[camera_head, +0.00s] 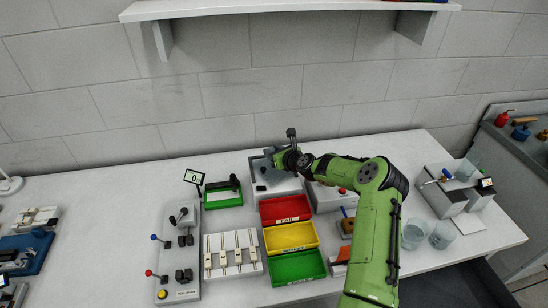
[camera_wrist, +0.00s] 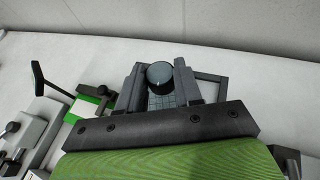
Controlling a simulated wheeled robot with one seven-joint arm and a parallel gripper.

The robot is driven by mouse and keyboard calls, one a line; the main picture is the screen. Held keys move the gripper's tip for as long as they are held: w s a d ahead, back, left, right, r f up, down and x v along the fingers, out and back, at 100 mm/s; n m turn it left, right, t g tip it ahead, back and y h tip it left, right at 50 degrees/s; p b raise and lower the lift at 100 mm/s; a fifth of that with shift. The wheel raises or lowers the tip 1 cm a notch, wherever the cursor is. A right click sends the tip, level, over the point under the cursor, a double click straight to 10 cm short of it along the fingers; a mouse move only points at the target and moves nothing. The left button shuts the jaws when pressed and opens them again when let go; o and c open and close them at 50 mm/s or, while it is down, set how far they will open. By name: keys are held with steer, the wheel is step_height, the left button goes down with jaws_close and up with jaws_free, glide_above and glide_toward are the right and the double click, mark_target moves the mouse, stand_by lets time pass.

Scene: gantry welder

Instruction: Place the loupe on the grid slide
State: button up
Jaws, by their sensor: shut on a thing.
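The loupe (camera_wrist: 160,73) is a short dark cylinder with a bluish lens face, seen in the wrist view between the two grey fingers of my gripper (camera_wrist: 157,85). My gripper is shut on it. A dark grid slide (camera_wrist: 166,100) with pale lines shows just below the loupe in that view; whether the loupe touches it I cannot tell. In the head view my gripper (camera_head: 277,158) is over the grey tray (camera_head: 256,166) at the back of the bench. There the loupe and slide cannot be made out.
Red, yellow and green bins (camera_head: 291,235) stand in front of the grey tray. A green tray (camera_head: 222,203) with a black-handled item and a small display (camera_head: 194,177) stand to the left. A grey box (camera_head: 325,200) is close on the right. The wall is behind.

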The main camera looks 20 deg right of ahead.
steer(key=shift+f, duration=1.3)
steer(key=o, duration=1)
steer(key=shift+s, duration=0.1)
